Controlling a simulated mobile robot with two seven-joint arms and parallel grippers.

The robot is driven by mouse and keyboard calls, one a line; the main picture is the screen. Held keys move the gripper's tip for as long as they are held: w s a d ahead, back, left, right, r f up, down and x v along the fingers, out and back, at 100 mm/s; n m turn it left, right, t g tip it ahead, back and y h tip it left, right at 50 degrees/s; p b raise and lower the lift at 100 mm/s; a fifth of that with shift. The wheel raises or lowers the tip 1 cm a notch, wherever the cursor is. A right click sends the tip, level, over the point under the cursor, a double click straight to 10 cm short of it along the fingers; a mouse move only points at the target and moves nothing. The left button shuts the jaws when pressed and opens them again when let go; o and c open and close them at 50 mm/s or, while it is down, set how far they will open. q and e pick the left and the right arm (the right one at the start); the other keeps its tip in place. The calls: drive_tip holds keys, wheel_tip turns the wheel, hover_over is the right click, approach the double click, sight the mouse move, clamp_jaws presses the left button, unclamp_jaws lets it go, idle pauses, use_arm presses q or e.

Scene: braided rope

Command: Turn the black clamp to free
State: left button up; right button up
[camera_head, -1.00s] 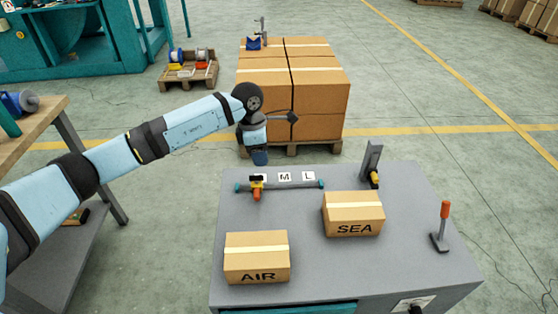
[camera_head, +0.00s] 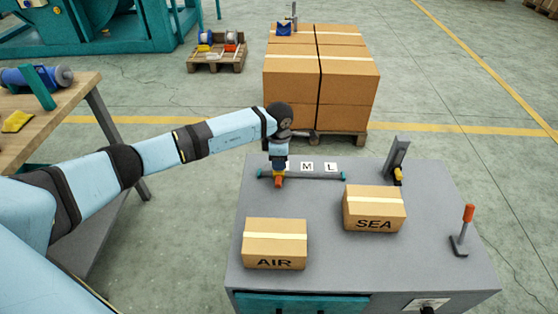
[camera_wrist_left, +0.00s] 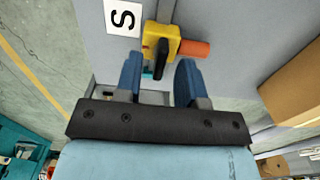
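The black clamp (camera_wrist_left: 161,60) is a small dark lever on a yellow slider block (camera_wrist_left: 157,36) with an orange handle (camera_wrist_left: 194,49), in the left wrist view. In the head view the block sits at the left part of the rail (camera_head: 320,176), and its orange handle (camera_head: 278,183) shows below my gripper. My left gripper (camera_wrist_left: 157,66) is open, its two blue fingers on either side of the black lever, with gaps showing. It hides most of the block in the head view (camera_head: 279,165). My right gripper is not in view.
On the grey bench are the AIR box (camera_head: 275,243), the SEA box (camera_head: 374,208), a grey upright stop (camera_head: 396,157) and an orange-handled lever (camera_head: 465,230). Letter cards (camera_head: 307,167) line the rail. Strapped cartons (camera_head: 320,75) stand behind the bench.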

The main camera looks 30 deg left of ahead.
use_arm(q)
drive_tip(key=shift+f, duration=0.45)
drive_tip(key=shift+c, duration=0.4)
clamp_jaws()
